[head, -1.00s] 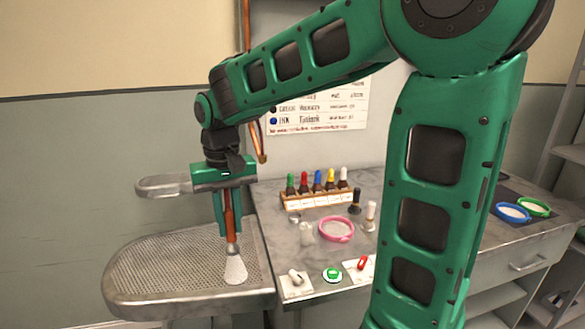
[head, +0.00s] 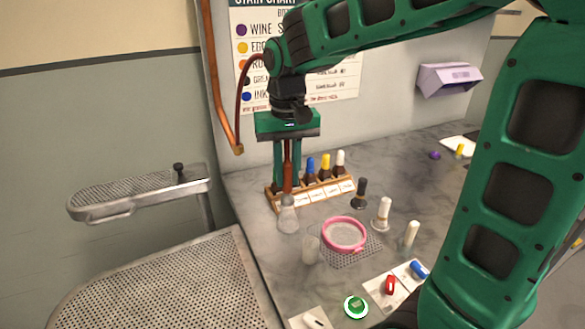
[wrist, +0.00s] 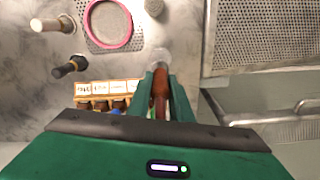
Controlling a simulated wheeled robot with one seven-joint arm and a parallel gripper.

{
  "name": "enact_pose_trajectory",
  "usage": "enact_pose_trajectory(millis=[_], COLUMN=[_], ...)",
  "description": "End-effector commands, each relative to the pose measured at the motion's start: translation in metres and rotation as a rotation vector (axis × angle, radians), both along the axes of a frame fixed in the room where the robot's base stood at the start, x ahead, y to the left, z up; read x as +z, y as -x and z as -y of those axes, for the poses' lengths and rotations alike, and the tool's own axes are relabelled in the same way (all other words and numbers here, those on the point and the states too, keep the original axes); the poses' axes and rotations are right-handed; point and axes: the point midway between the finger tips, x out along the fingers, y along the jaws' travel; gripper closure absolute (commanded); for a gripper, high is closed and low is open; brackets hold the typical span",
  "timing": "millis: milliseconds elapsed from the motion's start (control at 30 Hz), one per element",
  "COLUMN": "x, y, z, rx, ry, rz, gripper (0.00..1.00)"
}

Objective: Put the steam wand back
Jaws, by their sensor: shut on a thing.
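The steam wand has a brown handle (head: 287,172) and a pale, cone-shaped head (head: 288,218). My gripper (head: 287,178) is shut on the handle and holds the wand upright, head down, in front of the left end of the bottle rack. A dark hose (head: 243,85) arcs from the copper pipe toward the wand. In the wrist view the handle (wrist: 160,92) sits between my fingers (wrist: 160,85), with the pale head (wrist: 160,57) beyond them. I cannot tell whether the head touches the worktop. A holder for the wand is not clearly visible.
The wooden rack (head: 315,193) of dropper bottles is close behind the wand.

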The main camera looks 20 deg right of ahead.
Motion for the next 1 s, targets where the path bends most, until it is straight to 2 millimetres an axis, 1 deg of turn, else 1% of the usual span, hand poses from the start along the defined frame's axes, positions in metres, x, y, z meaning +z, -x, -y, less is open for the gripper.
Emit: enact_pose_trajectory(millis=[200, 467, 1000], x=[0.000, -0.002, -0.039], y=[0.000, 0.000, 0.000], z=[0.008, 0.011, 0.011], rx=[-0.012, -0.017, -0.018], ry=[0.000, 0.000, 0.000], rz=[0.001, 0.000, -0.001], gripper=[1.00, 1.00, 1.00])
